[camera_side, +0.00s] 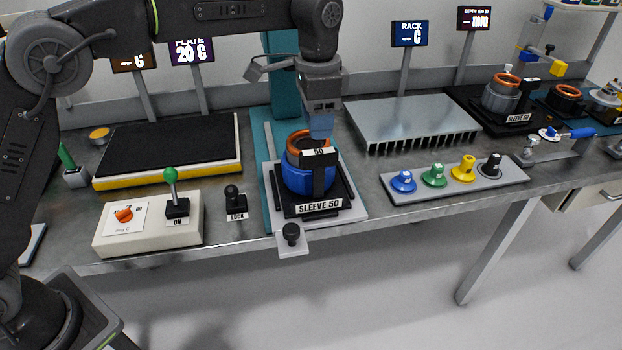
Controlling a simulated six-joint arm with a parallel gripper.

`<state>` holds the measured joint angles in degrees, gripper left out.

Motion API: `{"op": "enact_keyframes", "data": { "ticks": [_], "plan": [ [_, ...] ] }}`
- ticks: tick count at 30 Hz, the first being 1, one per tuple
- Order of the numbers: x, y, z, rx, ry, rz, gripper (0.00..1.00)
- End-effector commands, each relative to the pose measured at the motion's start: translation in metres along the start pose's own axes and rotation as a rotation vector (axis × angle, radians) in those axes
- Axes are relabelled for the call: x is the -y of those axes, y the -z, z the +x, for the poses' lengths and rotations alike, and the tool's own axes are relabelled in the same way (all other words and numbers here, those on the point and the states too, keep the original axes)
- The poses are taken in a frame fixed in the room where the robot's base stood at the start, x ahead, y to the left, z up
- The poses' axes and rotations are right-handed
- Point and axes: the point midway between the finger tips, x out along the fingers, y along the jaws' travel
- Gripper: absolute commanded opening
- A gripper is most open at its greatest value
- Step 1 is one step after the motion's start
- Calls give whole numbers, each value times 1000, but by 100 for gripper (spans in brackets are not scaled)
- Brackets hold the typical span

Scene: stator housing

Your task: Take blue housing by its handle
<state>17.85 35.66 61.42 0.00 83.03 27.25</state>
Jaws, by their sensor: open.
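The blue housing (297,178) stands upright in a black holder labelled "SLEEVE 50" (318,207) near the middle of the bench. An orange ring (296,139) shows at its top. A dark upright handle (319,177) with a "50" label (318,152) is on its front right side. My gripper (321,130) points down just above and behind the handle's top, close to the ring. Its fingertips are small here, and I cannot tell whether they touch the housing. Nothing is seen held in it.
A black-topped plate (168,150) lies left, with a control box (148,222) in front. A finned metal rack (412,121) stands right, with a strip of coloured knobs (455,178) before it. Another sleeve holder (507,112) with a grey housing is farther right. A small black knob (291,234) sits at the front edge.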

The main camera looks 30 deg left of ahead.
Motion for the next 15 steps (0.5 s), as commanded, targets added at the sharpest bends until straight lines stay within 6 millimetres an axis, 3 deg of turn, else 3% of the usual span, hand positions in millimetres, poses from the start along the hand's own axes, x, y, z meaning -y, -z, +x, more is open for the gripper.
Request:
{"op": "enact_keyframes", "data": {
  "ticks": [3, 11, 15],
  "plan": [
    [0, 0, 19, 1, -1, -1, 51],
    [2, 1, 38, 0, 0, -2, 51],
    [6, 5, 59, 1, -1, -2, 51]
  ]
}}
